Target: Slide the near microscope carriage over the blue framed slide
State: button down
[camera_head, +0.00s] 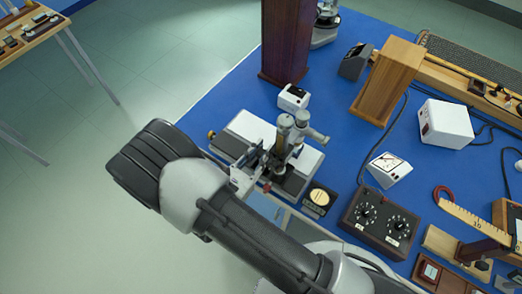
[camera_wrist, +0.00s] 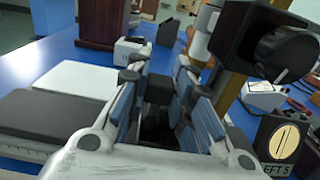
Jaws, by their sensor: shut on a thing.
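The near microscope (camera_head: 300,122) stands on its long white and dark bed at the left edge of the blue bench. My gripper (camera_head: 262,160) reaches in low beside its carriage. In the wrist view my gripper (camera_wrist: 159,72) has its fingers either side of a dark block (camera_wrist: 159,89), which I take to be the carriage's grip, and is shut on it. The microscope's black body and round knob (camera_wrist: 286,54) rise just right of the fingers. I cannot make out the blue framed slide for certain; the bed near the carriage is partly hidden by my gripper and arm.
A small white box (camera_head: 293,97) and a dark wooden column (camera_head: 287,40) stand behind the bed. A dial (camera_head: 319,198) and a black knob box (camera_head: 380,222) sit close on the right. Open floor lies left of the bench.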

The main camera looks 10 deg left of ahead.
jog(key=shift+d, duration=0.15)
jog(key=shift+w+a, duration=0.1)
jog(key=shift+a, duration=0.3)
jog(key=c, duration=1.4)
grip_release()
jog(key=v, duration=1.2)
jog(key=v, duration=0.6)
jog(key=b+x, duration=0.3)
jog(key=x, duration=1.5)
jog(key=shift+w+a+b, duration=0.1)
jog(key=shift+b, duration=0.3)
